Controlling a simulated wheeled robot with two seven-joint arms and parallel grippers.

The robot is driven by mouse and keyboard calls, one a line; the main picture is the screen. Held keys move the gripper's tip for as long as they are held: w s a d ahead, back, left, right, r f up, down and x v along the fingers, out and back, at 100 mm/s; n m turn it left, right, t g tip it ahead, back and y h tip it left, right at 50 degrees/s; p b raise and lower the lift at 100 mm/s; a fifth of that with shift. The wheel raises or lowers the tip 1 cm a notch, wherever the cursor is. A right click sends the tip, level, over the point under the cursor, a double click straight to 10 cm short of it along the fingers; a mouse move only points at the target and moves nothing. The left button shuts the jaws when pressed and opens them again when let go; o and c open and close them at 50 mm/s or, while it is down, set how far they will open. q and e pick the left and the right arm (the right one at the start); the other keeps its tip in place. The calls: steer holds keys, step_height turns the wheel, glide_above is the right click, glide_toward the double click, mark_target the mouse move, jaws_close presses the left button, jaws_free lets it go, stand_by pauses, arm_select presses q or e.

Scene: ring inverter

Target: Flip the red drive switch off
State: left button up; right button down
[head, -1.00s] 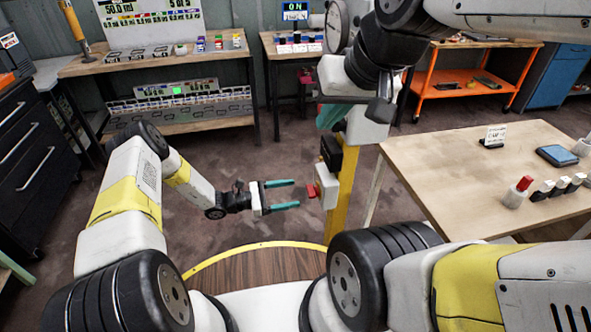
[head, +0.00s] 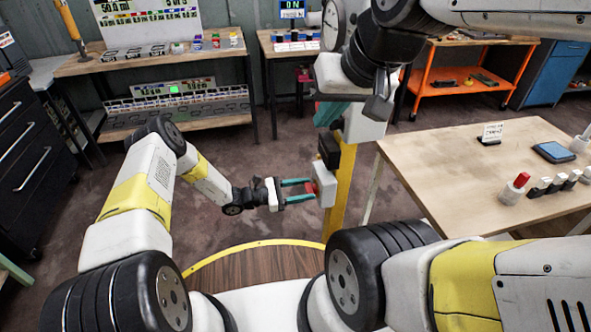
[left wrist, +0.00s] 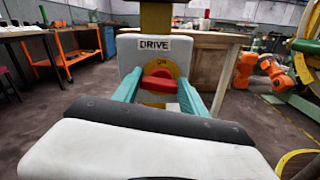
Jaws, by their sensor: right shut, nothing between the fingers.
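The red drive switch (left wrist: 159,84) sits on a yellow plate under a "DRIVE" label (left wrist: 156,44), with "ON" printed above it. It is on the white box (head: 327,186) fixed to a yellow post (head: 341,205). My left gripper (head: 313,189) is open, with its teal fingers reaching to the box, one on each side of the switch. The left wrist view shows the red switch between those fingers (left wrist: 160,92); contact cannot be told. My right gripper (head: 325,115) is shut and empty, above the box near the post's top.
A wooden table (head: 430,165) stands on the right with a blue pad (head: 553,152), a red-topped white cylinder (head: 514,189) and small blocks. A shelf bench (head: 150,65) and an orange cart (head: 460,90) stand behind. The floor left of the post is clear.

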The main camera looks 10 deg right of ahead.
arm_select(q)
steer(key=shift+c, duration=0.8)
steer(key=shift+w+n, duration=0.1)
steer(key=shift+n, duration=1.1)
steer(key=o, duration=1.4)
steer(key=shift+c, duration=0.2)
steer(key=a, duration=0.8)
